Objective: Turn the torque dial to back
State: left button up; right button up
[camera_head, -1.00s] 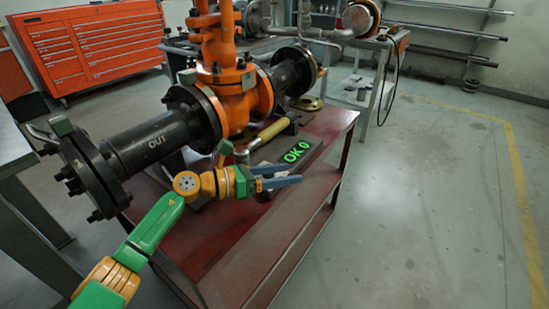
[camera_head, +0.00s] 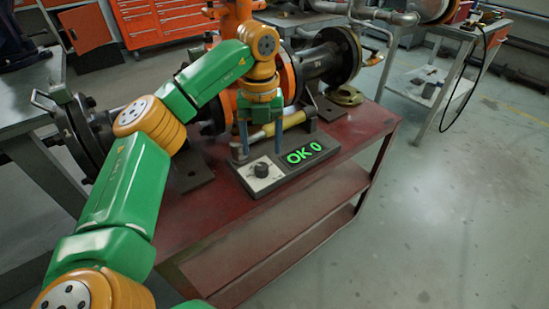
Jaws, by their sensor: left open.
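The torque dial (camera_head: 261,170) is a small dark round knob on the light left panel of a grey control box. I cannot tell whether the fingers touch the box. The dial's pointer is too small to read. My right gripper is out of view.
The box stands on a dark red table (camera_head: 330,185) with a lower shelf. Behind it are the orange gate valve (camera_head: 291,80), black pipe flanges and a yellow-handled tool (camera_head: 290,122). Free table surface lies to the right of the box. A grey bench (camera_head: 425,85) stands beyond.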

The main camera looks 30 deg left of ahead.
aim_at(261, 166)
pick_arm(q)
jog(key=f, duration=0.3)
jog(key=f+b, duration=0.1)
jog(key=f, duration=0.1)
jog(key=shift+s+a+f, duration=0.1)
jog(key=shift+s+a, duration=0.1)
jog(key=shift+a, duration=0.05)
jog(key=shift+d+f, duration=0.1)
jog(key=shift+f, duration=0.2)
grip_shut()
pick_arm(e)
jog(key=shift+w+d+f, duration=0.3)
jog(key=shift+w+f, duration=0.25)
pick_arm(q)
jog(key=shift+r, duration=0.1)
